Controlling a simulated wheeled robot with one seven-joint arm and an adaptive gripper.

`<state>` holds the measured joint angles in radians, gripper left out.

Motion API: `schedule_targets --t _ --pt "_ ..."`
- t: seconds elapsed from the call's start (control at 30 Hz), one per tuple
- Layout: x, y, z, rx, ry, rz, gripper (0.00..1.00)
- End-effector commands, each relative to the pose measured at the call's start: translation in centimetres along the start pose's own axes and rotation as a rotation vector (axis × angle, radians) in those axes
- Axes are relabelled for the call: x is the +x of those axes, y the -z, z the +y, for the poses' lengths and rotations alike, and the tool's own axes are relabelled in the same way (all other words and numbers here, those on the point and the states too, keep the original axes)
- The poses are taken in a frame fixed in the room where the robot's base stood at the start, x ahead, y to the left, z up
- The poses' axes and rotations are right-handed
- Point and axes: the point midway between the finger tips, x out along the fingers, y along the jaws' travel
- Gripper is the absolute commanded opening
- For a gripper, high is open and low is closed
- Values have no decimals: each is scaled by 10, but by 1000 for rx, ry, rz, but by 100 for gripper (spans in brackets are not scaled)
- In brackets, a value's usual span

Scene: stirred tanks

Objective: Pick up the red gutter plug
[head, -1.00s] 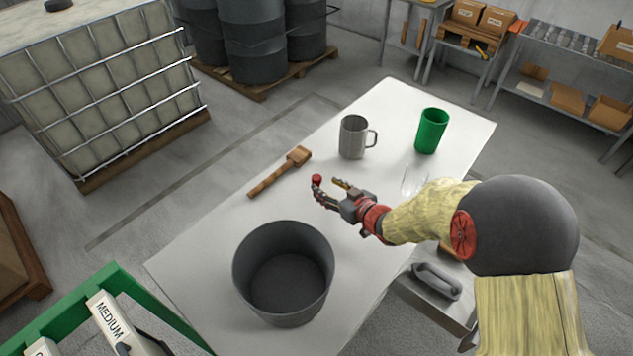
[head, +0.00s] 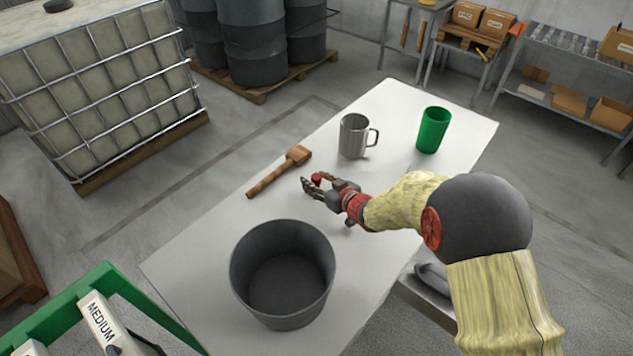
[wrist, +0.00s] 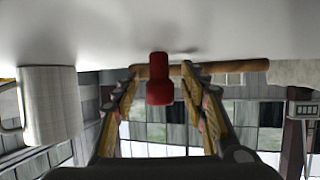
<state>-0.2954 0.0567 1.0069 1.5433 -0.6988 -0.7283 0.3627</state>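The red gutter plug (head: 317,177) is on the white table, right at the fingers of my gripper (head: 316,186) in the head view. In the wrist view the red plug (wrist: 159,82) shows between the two fingertips of my gripper (wrist: 163,85). The fingers are open, with a gap visible on each side of the plug. The plug's far side is hidden.
A wooden mallet (head: 280,172) lies just beyond the plug. A metal mug (head: 353,136) and green cup (head: 433,130) stand toward the back of the table (head: 210,262). A large grey bucket (head: 283,275) stands in front of my gripper.

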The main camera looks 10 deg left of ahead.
Motion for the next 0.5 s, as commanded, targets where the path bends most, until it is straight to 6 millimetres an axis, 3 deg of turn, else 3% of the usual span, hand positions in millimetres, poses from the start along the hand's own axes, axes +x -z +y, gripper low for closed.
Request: schedule_targets --t 0.5 --pt "0 0 0 0 0 0 11"
